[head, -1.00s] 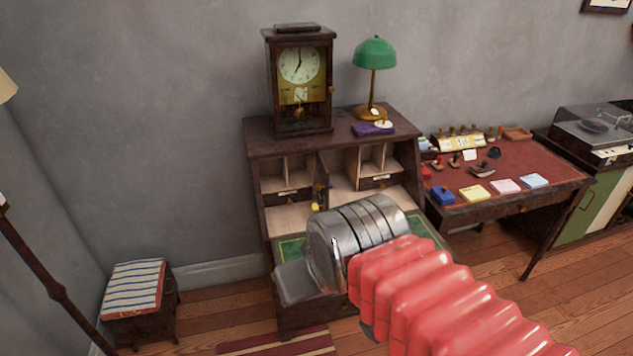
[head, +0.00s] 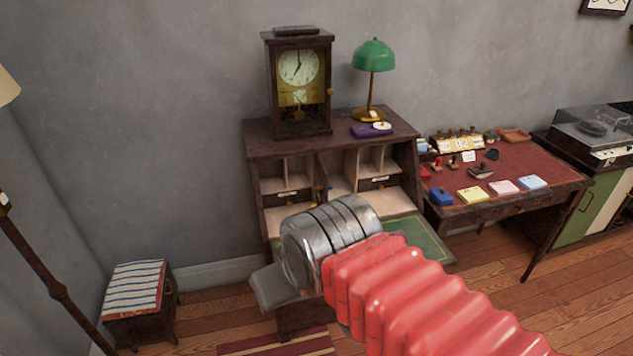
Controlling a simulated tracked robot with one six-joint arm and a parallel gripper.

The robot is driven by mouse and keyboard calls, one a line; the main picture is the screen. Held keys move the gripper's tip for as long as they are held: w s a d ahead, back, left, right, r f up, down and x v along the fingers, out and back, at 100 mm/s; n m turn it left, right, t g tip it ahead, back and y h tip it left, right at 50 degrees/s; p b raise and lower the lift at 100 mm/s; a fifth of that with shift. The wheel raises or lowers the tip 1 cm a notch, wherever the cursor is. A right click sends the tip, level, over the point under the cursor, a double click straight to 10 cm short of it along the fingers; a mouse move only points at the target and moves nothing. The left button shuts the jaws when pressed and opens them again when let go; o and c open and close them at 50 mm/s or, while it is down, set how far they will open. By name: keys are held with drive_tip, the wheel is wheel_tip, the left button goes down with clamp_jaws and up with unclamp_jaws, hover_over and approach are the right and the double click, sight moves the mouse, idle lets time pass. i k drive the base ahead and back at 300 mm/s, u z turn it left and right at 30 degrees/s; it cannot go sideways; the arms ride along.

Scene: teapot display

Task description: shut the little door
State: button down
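The little door (head: 322,176) appears as a narrow dark panel in the middle of the writing desk's (head: 290,138) cubbyholes. It seems to stand open, seen nearly edge-on, with a pale wooden compartment to its right. Brass fittings show near its lower part, which my gripper's wrist partly hides. My gripper (head: 268,290) is in front of the desk, lower left of the door in the picture and apparently clear of it. Only a grey end piece shows past the metal wrist, so I cannot see whether the fingers are apart.
A clock (head: 299,85) and a green lamp (head: 374,56) stand on the desk top. The green fold-down leaf (head: 425,238) sticks out below the cubbyholes, partly behind my arm. A red-topped table (head: 520,168) is on the right. A striped stool (head: 135,288) is at lower left.

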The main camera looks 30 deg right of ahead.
sight(322, 187)
drive_tip(key=i, duration=1)
